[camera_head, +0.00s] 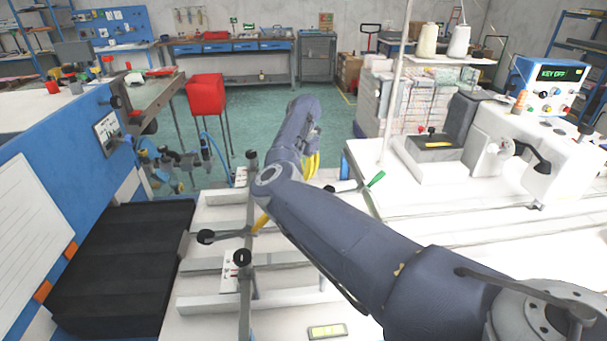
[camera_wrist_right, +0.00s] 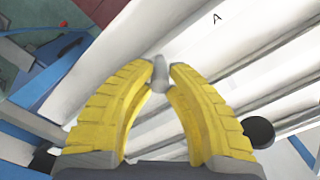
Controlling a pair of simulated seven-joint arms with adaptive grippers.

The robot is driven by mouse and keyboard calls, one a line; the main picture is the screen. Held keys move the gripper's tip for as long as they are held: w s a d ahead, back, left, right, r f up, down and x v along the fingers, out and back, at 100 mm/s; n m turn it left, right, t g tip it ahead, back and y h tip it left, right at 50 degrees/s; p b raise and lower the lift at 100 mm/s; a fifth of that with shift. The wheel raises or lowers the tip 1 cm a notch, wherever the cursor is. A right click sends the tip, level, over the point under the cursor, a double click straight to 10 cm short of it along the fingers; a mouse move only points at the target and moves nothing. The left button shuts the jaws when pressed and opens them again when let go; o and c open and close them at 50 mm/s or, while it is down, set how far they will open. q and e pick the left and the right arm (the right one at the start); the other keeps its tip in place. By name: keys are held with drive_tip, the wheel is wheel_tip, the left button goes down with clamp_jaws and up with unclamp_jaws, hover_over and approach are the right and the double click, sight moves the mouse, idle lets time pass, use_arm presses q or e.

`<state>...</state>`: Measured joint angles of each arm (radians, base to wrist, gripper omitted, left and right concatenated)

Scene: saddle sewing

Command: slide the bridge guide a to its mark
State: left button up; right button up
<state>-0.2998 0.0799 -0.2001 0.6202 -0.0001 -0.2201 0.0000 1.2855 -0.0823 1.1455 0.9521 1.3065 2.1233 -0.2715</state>
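My right gripper (camera_head: 311,165) reaches over the white slotted table, its yellow fingers pointing down. In the right wrist view its fingertips (camera_wrist_right: 162,76) close on both sides of a short grey post (camera_wrist_right: 160,74). The post's lower part is hidden, and I cannot tell whether it belongs to bridge guide a. A letter A mark (camera_wrist_right: 217,18) is printed on the white surface beyond the fingertips. Rails with black knobs lie on the table, one knob (camera_head: 242,258) near the front; which is guide a is unclear. My left gripper is not in view.
A black ribbed block (camera_head: 122,268) and a blue panel (camera_head: 60,130) stand left of the table. A white sewing machine (camera_head: 540,150) stands at right. My right arm hides the table's middle.

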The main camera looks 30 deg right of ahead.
clamp_jaws()
drive_tip(key=shift+s+a, duration=0.3)
drive_tip(key=shift+s, duration=0.3)
drive_tip(key=o, duration=0.7)
unclamp_jaws()
wheel_tip(320, 180, up, 12)
